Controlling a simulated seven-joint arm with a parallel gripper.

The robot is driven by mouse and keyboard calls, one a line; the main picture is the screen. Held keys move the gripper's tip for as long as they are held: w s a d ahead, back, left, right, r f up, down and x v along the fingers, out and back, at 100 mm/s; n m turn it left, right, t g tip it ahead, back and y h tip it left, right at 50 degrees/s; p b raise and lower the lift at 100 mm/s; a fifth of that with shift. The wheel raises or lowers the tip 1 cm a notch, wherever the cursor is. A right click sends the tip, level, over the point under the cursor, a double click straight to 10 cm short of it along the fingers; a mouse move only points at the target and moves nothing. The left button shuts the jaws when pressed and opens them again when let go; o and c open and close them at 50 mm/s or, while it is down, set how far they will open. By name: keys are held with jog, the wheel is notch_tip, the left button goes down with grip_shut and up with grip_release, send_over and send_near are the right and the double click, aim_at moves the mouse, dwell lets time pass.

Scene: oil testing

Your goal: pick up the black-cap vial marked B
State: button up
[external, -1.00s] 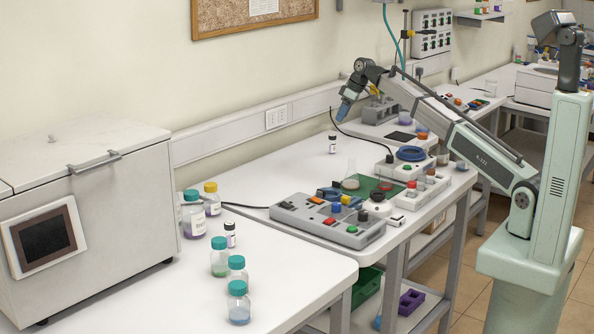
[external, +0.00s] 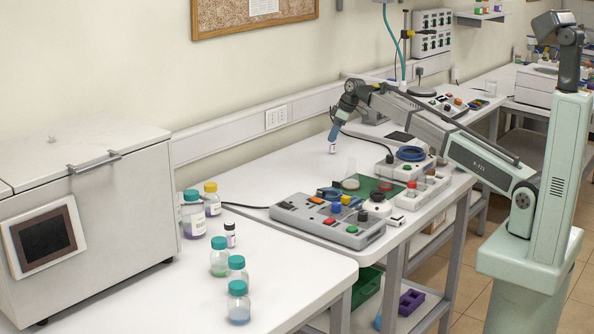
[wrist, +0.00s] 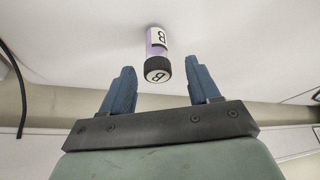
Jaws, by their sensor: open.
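The black-cap vial (external: 332,149) stands on the white bench near the wall in the external view. The wrist view shows its black cap marked B and a white label with a B on the vial (wrist: 158,40), with purple contents. My gripper (external: 334,137) is just above the vial in the external view, pointing down. In the wrist view my gripper (wrist: 163,72) has its two blue fingers apart, with the cap lined up between their tips. The fingers do not touch the vial. The external view shows the vial's top partly covered by the fingers.
Another black-cap vial (external: 230,234) stands on the front bench among teal-cap bottles (external: 219,257) and a yellow-cap bottle (external: 211,199). A grey button box (external: 327,221) and a green board (external: 366,187) lie nearer the bench's front. Bench left of the vial is clear.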

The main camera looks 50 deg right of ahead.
aim_at(326, 155)
jog(key=shift+d+x, duration=0.15)
jog(key=shift+x, duration=1.1)
jog(key=shift+d+x, duration=0.1)
jog(key=shift+x, duration=1.2)
jog(key=shift+s+f, duration=0.1)
jog(key=shift+s, duration=0.05)
jog(key=shift+c, duration=0.3)
jog(key=c, duration=1)
